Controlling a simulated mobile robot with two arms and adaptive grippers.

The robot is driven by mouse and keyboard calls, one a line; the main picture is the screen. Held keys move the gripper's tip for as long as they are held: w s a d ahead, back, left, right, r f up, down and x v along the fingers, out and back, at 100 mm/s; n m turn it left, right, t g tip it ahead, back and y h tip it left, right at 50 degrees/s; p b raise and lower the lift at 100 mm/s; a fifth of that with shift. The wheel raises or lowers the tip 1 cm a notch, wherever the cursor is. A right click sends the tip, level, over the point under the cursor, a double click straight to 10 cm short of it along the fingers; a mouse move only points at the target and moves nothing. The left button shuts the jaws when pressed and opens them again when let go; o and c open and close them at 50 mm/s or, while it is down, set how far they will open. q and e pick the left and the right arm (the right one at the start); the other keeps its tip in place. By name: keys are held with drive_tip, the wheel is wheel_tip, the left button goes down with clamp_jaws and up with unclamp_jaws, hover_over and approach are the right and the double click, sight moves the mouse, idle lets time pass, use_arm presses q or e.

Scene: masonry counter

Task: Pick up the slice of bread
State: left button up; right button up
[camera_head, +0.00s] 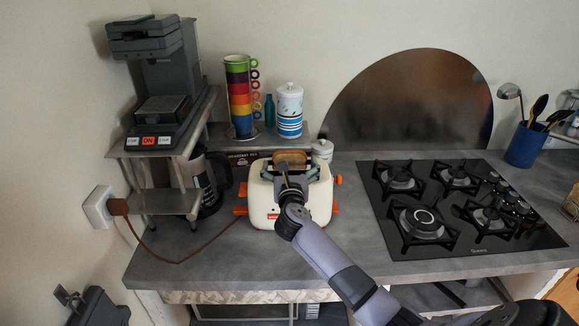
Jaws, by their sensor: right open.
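The slice of bread (291,158) is a brown slice. Its top edge sticks up from the slot of a cream toaster (262,208) with orange levers, on the grey counter. My right gripper (289,173) is over the toaster's top, with its arm reaching in from the lower right. Its fingers are spread apart to the left and right, at the near side of the bread. The lower part of the bread is hidden by the toaster and gripper; I cannot tell whether the fingers touch it.
A stack of coloured mugs (239,95) and a striped canister (289,110) stand behind the toaster. A coffee machine (158,80) and kettle (208,190) are on the left. A gas hob (450,215) is on the right.

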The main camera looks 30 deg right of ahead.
sight(289, 156)
drive_tip(key=x, duration=0.3)
drive_tip(key=shift+w+d, duration=0.1)
drive_tip(key=shift+d, duration=0.05)
drive_tip(key=shift+c, duration=0.4)
drive_tip(key=c, duration=0.9)
